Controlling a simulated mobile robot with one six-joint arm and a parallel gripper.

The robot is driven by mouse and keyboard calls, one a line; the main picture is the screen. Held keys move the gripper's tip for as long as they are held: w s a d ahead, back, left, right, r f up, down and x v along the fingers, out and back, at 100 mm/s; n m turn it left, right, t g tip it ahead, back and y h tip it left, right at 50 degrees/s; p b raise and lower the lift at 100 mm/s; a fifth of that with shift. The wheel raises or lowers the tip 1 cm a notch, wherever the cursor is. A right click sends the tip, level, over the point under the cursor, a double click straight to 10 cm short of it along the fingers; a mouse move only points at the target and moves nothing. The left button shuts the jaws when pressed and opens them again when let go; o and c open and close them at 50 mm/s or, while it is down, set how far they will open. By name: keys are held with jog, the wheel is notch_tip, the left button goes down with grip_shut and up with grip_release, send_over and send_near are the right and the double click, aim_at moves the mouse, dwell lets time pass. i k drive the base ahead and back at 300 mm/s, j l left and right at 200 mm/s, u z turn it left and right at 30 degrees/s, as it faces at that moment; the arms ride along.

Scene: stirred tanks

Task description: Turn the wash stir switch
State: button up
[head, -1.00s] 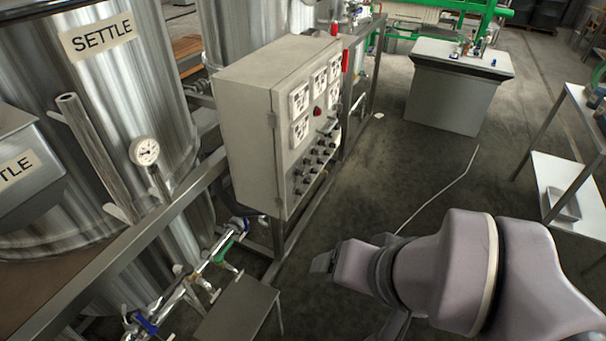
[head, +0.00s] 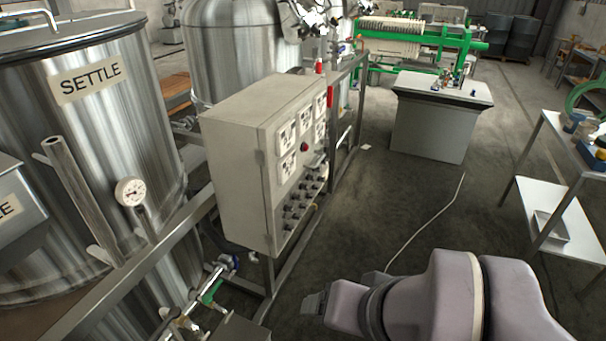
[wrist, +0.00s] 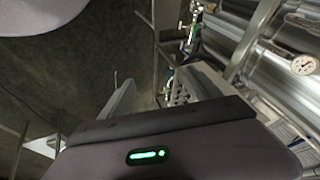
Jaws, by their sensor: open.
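A beige control cabinet (head: 232,175) stands on a metal frame beside the tanks in the head view. Its right-hand face carries white gauges, a red button and rows of small dark switches (head: 299,207). The switch labels are too small to read, so I cannot tell which one is the wash stir switch. My gripper (head: 312,303) is below and to the right of the cabinet, apart from it. In the wrist view my open gripper's fingers (wrist: 160,95) show with nothing visible between them.
A steel tank marked SETTLE (head: 100,140) and its pressure gauge (head: 130,191) stand at left. A grey pedestal (head: 430,125) is at the back. A white shelf table (head: 560,205) is at right. A pale cable (head: 430,225) lies on otherwise open floor.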

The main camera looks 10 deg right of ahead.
aim_at(286, 207)
jog(key=i+j+z, duration=0.1)
jog(key=i+z, duration=0.15)
jog(key=z, duration=0.25)
jog(key=i+j+z, duration=0.15)
jog(key=z, duration=0.3)
jog(key=i+j, duration=0.05)
jog(key=i, duration=0.05)
